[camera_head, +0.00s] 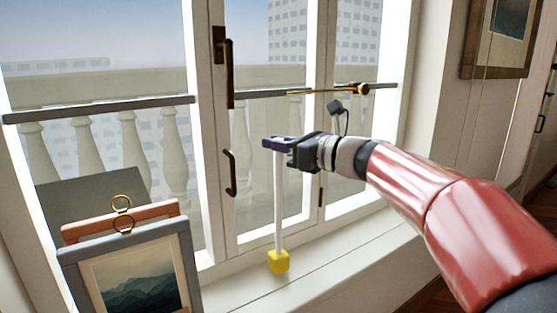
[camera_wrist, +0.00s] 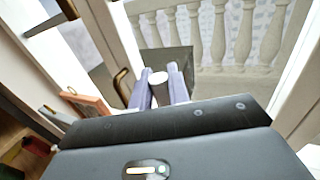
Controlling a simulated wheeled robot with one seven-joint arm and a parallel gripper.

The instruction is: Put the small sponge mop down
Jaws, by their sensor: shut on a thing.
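The small sponge mop (camera_head: 279,205) has a thin white handle and a yellow sponge head (camera_head: 278,261). It hangs close to upright with the head down. The head is at the window sill (camera_head: 325,257); I cannot tell whether it touches. My gripper (camera_head: 278,143) is shut on the top of the handle. In the wrist view, the white handle end (camera_wrist: 158,77) shows between the two fingers of my gripper (camera_wrist: 159,86). The yellow head is hidden in the wrist view.
Framed pictures (camera_head: 137,278) lean at the lower left of the sill. The window has a dark handle (camera_head: 230,172) left of the mop and a brass-ended rod (camera_head: 335,90) behind my gripper. The sill right of the mop head is clear.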

